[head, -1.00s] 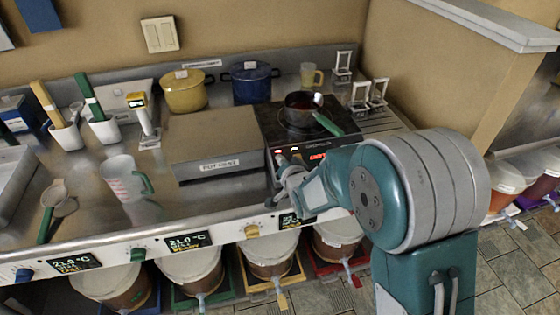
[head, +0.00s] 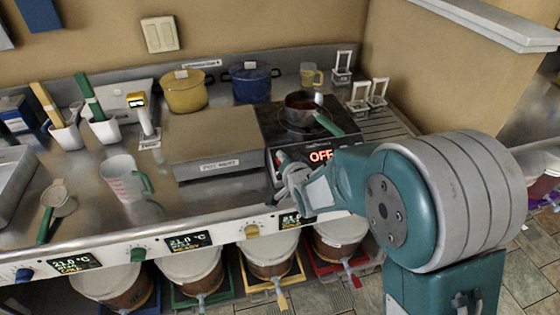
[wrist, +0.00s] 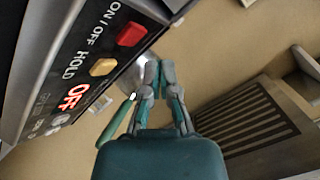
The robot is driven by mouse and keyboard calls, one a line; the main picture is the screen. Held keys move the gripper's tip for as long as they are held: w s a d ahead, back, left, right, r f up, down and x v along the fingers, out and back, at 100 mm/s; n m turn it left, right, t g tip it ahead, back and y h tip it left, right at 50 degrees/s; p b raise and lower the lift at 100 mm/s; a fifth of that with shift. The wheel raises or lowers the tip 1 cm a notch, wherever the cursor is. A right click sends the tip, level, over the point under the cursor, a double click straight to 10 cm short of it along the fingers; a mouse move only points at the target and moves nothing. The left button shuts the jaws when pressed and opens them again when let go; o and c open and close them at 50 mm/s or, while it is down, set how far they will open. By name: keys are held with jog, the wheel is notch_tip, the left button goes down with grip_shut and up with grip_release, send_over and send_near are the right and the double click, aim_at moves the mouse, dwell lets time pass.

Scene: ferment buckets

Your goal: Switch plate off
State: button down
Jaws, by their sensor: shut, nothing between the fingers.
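The plate (head: 283,140) is a black unit on the counter at centre right, with a small dark pot (head: 303,108) on it. Its red display (head: 321,156) reads OFF, and the display (wrist: 72,97) reads OFF in the wrist view too. In the wrist view its front panel has a red ON/OFF button (wrist: 131,33) and a yellow HOLD button (wrist: 103,67). My gripper (head: 282,168) is shut and empty, close in front of the panel. In the wrist view the fingertips (wrist: 154,66) lie just beside the red button; I cannot tell whether they touch.
A grey box labelled POT REST (head: 215,140) stands left of the plate. Yellow (head: 184,97) and blue (head: 250,85) pots stand behind. A clear jug (head: 122,180) is at the left. Lidded buckets (head: 268,252) sit below the counter's front edge.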

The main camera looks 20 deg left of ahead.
jog(key=shift+s+d+r, duration=0.2)
jog(key=shift+s+r, duration=0.15)
jog(key=shift+r, duration=0.35)
jog(key=shift+s+d+r, duration=0.25)
jog(key=shift+s+r, duration=0.1)
jog(key=shift+r, duration=0.4)
jog(key=shift+s+d+r, duration=0.2)
jog(key=shift+s+r, duration=0.15)
jog(key=shift+r, duration=0.35)
jog(key=s+d+r+g+h, duration=0.1)
jog(key=s+d+r+h, duration=0.25)
jog(key=d, duration=0.65)
jog(key=s+d+r+g+h, duration=0.1)
jog(key=s+d+r+h, duration=0.25)
jog(key=d, duration=0.65)
jog(key=s+d+g+h, duration=0.1)
jog(key=s+d+g, duration=0.1)
jog(key=s+d, duration=0.3)
jog(key=s+d+n+g, duration=0.1)
jog(key=s+d, duration=0.5)
jog(key=s, duration=0.7)
jog(key=shift+s+g+h, duration=0.35)
jog(key=shift+g+h, duration=0.05)
jog(key=shift+g, duration=0.4)
